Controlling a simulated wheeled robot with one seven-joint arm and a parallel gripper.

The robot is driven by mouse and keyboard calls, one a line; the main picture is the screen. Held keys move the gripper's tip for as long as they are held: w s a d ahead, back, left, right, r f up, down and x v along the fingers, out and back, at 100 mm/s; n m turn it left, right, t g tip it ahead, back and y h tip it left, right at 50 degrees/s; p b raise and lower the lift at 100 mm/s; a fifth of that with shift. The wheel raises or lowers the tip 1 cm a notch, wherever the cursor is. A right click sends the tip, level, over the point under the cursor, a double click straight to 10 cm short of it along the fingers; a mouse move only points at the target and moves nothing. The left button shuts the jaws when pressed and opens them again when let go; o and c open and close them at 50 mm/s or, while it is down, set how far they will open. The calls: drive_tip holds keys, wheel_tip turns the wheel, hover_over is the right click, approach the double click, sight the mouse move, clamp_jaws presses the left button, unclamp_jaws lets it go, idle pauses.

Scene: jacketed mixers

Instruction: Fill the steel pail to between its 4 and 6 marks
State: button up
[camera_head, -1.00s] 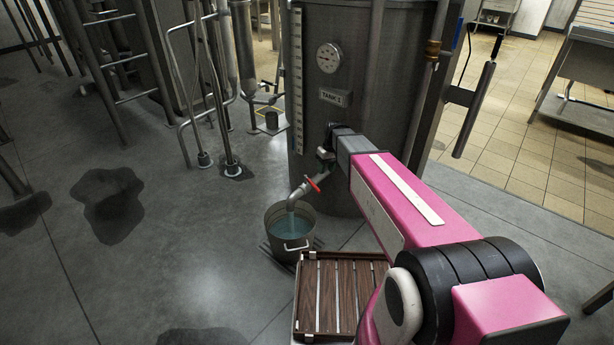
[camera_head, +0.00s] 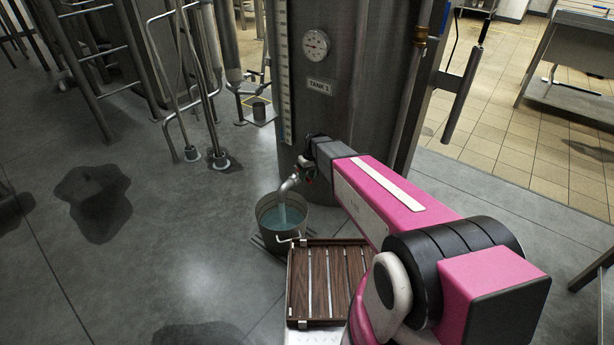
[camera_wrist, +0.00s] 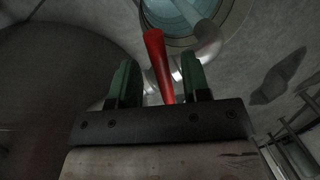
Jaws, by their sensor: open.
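The steel pail (camera_head: 293,244) stands on the floor under the tap spout (camera_head: 291,182) of the tank (camera_head: 340,95) labelled TANK 1. A stream runs from the spout into the blue-green water (camera_head: 270,217), whose surface is some way below the rim. The pail's marks cannot be read. My gripper (camera_head: 308,172) is at the tap, small and partly hidden by my arm. In the wrist view its fingers (camera_wrist: 158,66) are apart, with the red tap handle (camera_wrist: 155,50) between them. Contact cannot be made out. The pail also shows at that view's top edge (camera_wrist: 237,20).
A slatted wooden platform (camera_head: 333,285) lies just right of the pail. Pipe stands (camera_head: 192,153) and a ladder frame (camera_head: 95,60) are at the left. Dark wet patches (camera_head: 92,205) mark the floor. Open floor lies left of the pail.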

drive_tip(key=shift+f, duration=0.2)
drive_tip(key=shift+c, duration=0.2)
clamp_jaws()
drive_tip(key=shift+w+d+n+g, duration=0.15)
drive_tip(key=shift+w+d+n, duration=0.4)
drive_tip(key=shift+n, duration=0.45)
drive_tip(key=shift+w+d+n+g, duration=0.15)
drive_tip(key=shift+w+d+n, duration=0.4)
drive_tip(key=shift+n, duration=0.45)
drive_tip(key=shift+o, duration=0.2)
unclamp_jaws()
drive_tip(key=shift+r, duration=0.15)
drive_tip(key=v, duration=1)
drive_tip(key=shift+r, duration=0.3)
drive_tip(key=shift+a, duration=0.15)
